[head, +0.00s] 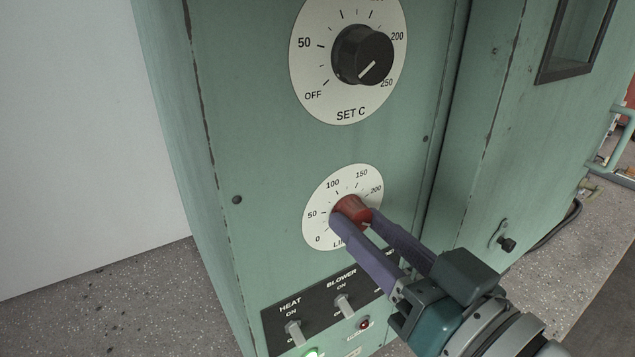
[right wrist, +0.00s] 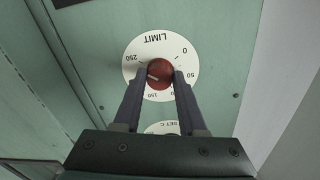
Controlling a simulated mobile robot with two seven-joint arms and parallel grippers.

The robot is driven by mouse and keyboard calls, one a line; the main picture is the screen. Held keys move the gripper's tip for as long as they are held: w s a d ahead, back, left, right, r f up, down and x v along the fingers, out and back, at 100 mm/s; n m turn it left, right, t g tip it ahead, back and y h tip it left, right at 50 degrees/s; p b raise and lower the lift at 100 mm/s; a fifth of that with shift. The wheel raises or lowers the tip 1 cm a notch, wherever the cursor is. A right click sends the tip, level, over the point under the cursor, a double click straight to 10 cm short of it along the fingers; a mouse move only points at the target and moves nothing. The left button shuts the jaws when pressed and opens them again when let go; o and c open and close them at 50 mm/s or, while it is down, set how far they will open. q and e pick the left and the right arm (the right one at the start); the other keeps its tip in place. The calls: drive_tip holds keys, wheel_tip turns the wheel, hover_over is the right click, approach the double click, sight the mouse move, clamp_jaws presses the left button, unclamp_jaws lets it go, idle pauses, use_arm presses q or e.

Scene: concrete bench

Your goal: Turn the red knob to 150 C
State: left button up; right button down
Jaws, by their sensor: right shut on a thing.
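The red knob (head: 352,205) sits on the lower white dial (head: 318,202), marked LIMIT, on the green panel. It also shows in the right wrist view (right wrist: 160,70), where the dial (right wrist: 157,48) appears upside down. My right gripper (head: 355,217) is shut on the knob, one finger on each side. A pale pointer line on the knob points toward the high side of the scale, around 200 to 250; the exact reading cannot be told. The 150 mark is visible and clear of the fingers. The 250 mark is hidden in the head view. My left gripper is not in view.
A black SET C knob (head: 362,55) on a larger dial is above. Below is a black switch plate (head: 321,311) with HEAT and BLOWER toggles, a lit green lamp (head: 312,353) and a red lamp (head: 364,323). A door with a window stands at the right.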

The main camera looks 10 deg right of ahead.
drive_tip(key=shift+n, duration=0.3)
drive_tip(key=n, duration=0.4)
drive_tip(key=shift+n, duration=0.3)
drive_tip(key=n+b, duration=0.1)
drive_tip(key=n, duration=0.3)
drive_tip(key=shift+n, duration=0.3)
drive_tip(key=n+b, duration=0.1)
drive_tip(key=n, duration=0.5)
drive_tip(key=shift+d+n+y, duration=0.1)
drive_tip(key=shift+n+y, duration=0.2)
drive_tip(key=shift+n+b, duration=0.3)
drive_tip(key=shift+n, duration=1.8)
drive_tip(key=shift+c, duration=2.3)
unclamp_jaws()
